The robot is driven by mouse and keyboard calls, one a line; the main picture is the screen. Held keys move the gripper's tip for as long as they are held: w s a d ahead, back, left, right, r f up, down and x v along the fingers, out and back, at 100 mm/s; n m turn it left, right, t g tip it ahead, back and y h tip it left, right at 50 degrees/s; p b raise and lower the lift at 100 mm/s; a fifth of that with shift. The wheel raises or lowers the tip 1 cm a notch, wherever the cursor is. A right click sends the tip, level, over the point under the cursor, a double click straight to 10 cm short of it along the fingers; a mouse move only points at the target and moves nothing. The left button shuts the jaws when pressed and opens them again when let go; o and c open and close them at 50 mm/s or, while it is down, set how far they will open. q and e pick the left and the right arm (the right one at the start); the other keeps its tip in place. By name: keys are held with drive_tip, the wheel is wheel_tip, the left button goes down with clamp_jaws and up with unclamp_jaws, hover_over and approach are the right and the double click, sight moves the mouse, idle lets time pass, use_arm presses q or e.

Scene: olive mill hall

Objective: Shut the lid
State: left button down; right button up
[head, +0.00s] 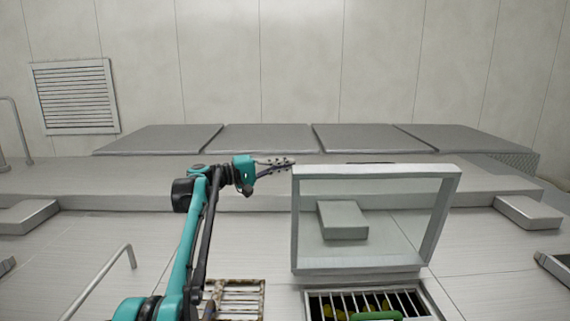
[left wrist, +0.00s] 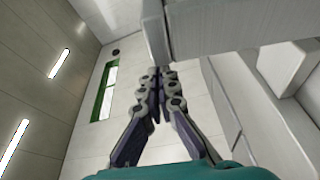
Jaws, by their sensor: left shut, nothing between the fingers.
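The lid (head: 376,171) is a pale grey frame with a clear pane. It stands raised, close to upright, behind the barred opening (head: 319,300). Greenish-yellow olives show between the bars. My left gripper (head: 290,161) is shut and empty, just left of the lid's upper left corner in the head view. I cannot tell whether it touches the frame. In the left wrist view its closed fingers (left wrist: 155,98) point up towards a pale grey bar (left wrist: 230,25), which looks like the lid's frame. My right gripper is not in view.
A rusty-edged grate (head: 240,285) lies left of the opening. A grey block (head: 342,220) shows through the pane. A green piece (head: 376,316) shows at the bottom edge. A railing (head: 98,283) stands at left. Flat grey panels (head: 265,138) line the back.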

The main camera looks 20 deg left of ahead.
use_arm(q)
drive_tip(key=shift+s, duration=0.15)
drive_tip(key=s+d+f+m+h+b, duration=0.1)
drive_tip(key=s+d+f+m+b, duration=0.2)
drive_tip(key=s, duration=0.4)
drive_tip(key=s+d+f+m+h+b, duration=0.1)
drive_tip(key=s+d+f+m+b, duration=0.15)
drive_tip(key=s+b, duration=0.4)
drive_tip(key=s+d+f+m+h+b, duration=0.1)
drive_tip(key=s+d+f+m+b, duration=0.2)
drive_tip(key=s, duration=0.5)
drive_tip(key=s+d+f+m+g+h+b, duration=0.1)
drive_tip(key=s+f+m+b, duration=0.2)
drive_tip(key=f, duration=0.7)
drive_tip(key=s+d+f+m+g+b, duration=0.1)
drive_tip(key=s+f+m+b, duration=0.2)
drive_tip(key=s+f+b, duration=0.4)
drive_tip(key=shift+s+d+f+h, duration=0.4)
drive_tip(key=shift+s+f, duration=0.95)
drive_tip(key=shift+s, duration=0.2)
